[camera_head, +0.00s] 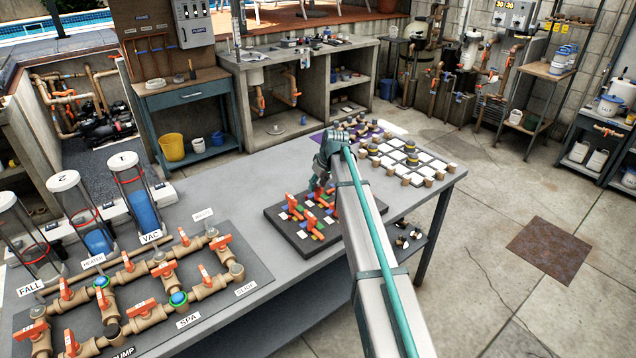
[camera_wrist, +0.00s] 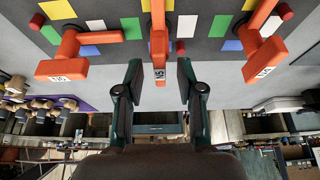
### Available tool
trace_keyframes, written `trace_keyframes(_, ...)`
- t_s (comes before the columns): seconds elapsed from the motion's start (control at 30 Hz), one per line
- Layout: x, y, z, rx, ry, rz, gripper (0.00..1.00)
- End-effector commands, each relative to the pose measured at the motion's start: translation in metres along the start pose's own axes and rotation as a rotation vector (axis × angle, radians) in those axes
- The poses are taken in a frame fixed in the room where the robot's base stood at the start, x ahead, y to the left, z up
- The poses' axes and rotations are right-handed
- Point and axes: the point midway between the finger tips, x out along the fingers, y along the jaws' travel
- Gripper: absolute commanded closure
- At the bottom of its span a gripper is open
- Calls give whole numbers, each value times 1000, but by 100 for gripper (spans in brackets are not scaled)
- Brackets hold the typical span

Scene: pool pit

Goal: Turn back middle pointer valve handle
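A dark board (camera_head: 290,238) on the grey table carries several orange pointer handles and small coloured patches. In the wrist view, three orange handles show side by side: a left one (camera_wrist: 68,57), a middle one (camera_wrist: 158,42) and a right one (camera_wrist: 262,55). The middle one points straight toward my gripper, with a small numbered label on its end. My gripper (camera_wrist: 160,72) is open, one finger on each side of the middle handle's end, with gaps visible. In the head view, my gripper (camera_head: 322,185) is over the board's back part and partly hides the handles there.
Left of the board is a larger panel with brown pipes and orange valve handles (camera_head: 140,308). Clear cylinders (camera_head: 135,195) stand behind it. Behind and right of the board lies a grid of white tiles (camera_head: 430,160) with small fittings. Bare table lies between the panel and board.

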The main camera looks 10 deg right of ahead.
Motion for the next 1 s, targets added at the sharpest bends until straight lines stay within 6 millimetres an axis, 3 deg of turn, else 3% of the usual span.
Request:
trace_keyframes(0.33, 4, 0, 0, 0, 0, 0, 62)
trace_keyframes(0.57, 4, 0, 0, 0, 0, 0, 99)
trace_keyframes(1.0, 4, 0, 1, 30, 0, 13, 100)
